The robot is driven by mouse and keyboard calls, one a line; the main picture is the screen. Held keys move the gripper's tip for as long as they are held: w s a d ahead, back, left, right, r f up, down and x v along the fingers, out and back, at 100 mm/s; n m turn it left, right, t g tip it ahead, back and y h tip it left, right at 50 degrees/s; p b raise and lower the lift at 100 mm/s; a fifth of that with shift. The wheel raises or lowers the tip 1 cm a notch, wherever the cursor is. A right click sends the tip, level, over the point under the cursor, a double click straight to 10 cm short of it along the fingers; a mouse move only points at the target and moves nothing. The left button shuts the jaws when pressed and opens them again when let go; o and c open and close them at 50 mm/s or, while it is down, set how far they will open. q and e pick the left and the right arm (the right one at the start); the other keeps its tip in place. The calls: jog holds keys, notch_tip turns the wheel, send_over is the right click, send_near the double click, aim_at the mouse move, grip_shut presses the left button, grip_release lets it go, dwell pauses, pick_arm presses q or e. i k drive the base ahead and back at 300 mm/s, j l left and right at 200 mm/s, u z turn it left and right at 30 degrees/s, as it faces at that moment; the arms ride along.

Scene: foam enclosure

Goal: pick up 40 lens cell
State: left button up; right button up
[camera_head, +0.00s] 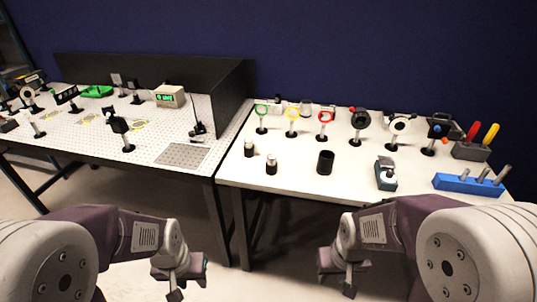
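Three ring-shaped lens mounts stand upright on posts at the back of the white table: a green ring (261,111), a yellow ring (292,115) and a red ring (326,117). No number is readable on any of them, so I cannot tell which is the 40 lens cell. My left gripper (186,281) hangs low in front of the tables, below the table edge. My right gripper (338,276) hangs low to the right of it, also apart from the table. Neither touches anything, and their finger gaps are unclear.
Two small cylinders (271,165), a black cup (325,162), a grey device (387,173) and a blue holder (466,184) stand on the white table (290,190). Several dark mounts and a tool block (471,151) line its back right. A perforated optical table (85,142) adjoins on the left.

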aim_at(271, 163)
jog(key=i+l+u, duration=0.15)
jog(key=i+u, duration=0.25)
jog(key=i+l+u, duration=0.15)
jog(key=u, duration=0.2)
jog(key=i+l+u, duration=0.2)
jog(key=l+u, duration=0.2)
